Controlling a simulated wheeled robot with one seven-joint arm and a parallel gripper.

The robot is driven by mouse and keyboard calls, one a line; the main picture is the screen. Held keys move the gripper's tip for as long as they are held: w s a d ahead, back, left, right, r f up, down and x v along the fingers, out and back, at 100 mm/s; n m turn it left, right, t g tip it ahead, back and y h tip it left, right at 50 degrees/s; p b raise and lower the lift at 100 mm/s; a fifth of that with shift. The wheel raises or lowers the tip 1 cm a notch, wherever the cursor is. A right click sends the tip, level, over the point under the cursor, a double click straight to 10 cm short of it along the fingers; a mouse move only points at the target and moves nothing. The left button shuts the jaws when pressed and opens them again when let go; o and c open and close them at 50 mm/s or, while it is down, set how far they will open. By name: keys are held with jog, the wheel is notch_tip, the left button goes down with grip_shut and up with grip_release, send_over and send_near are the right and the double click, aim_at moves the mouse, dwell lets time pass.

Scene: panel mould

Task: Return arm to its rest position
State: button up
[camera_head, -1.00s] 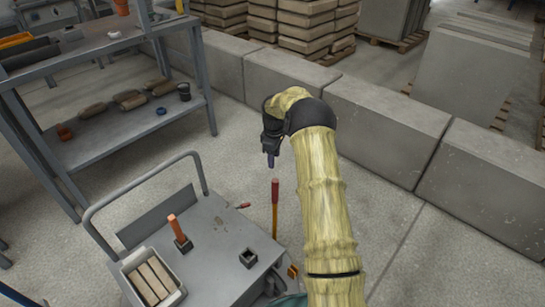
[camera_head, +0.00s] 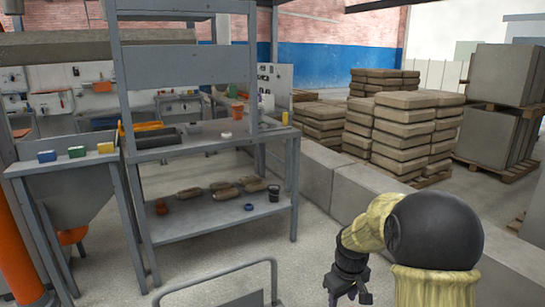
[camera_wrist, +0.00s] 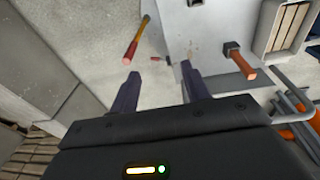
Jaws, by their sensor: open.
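My gripper (camera_wrist: 160,90) is open and empty in the wrist view, its two dark fingers apart above the floor and the edge of a grey cart. In the head view my gripper (camera_head: 347,290) hangs downward at the lower right, below the bent arm in its yellowish cover. Its fingertips are small and partly cut off there. Nothing touches the fingers.
A grey shelf rack (camera_head: 215,215) with several brownish pieces stands at the left. Concrete blocks (camera_head: 330,190) form a low wall behind the arm. Stacked slabs (camera_head: 405,135) lie beyond. The cart's rail (camera_head: 225,280) is at the bottom. Bare floor lies between rack and wall.

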jog(key=s+a+r+m+t, duration=0.1)
jog(key=s+a+m, duration=0.15)
jog(key=s, duration=0.65)
jog(key=s+a+r+m, duration=0.1)
jog(key=s+m, duration=0.2)
jog(key=s, duration=0.7)
jog(key=w+p+v, duration=0.3)
jog(key=p+v, duration=1)
jog(key=p, duration=0.1)
jog(key=w+r+p+v, duration=0.1)
jog(key=w+p+v, duration=0.2)
jog(key=p+v, duration=1.1)
jog(key=shift+w+d+r, duration=0.25)
jog(key=shift+d+r, duration=0.15)
jog(key=shift+r, duration=0.05)
jog(key=shift+c, duration=0.5)
jog(key=shift+c, duration=0.7)
jog(key=shift+w, duration=0.15)
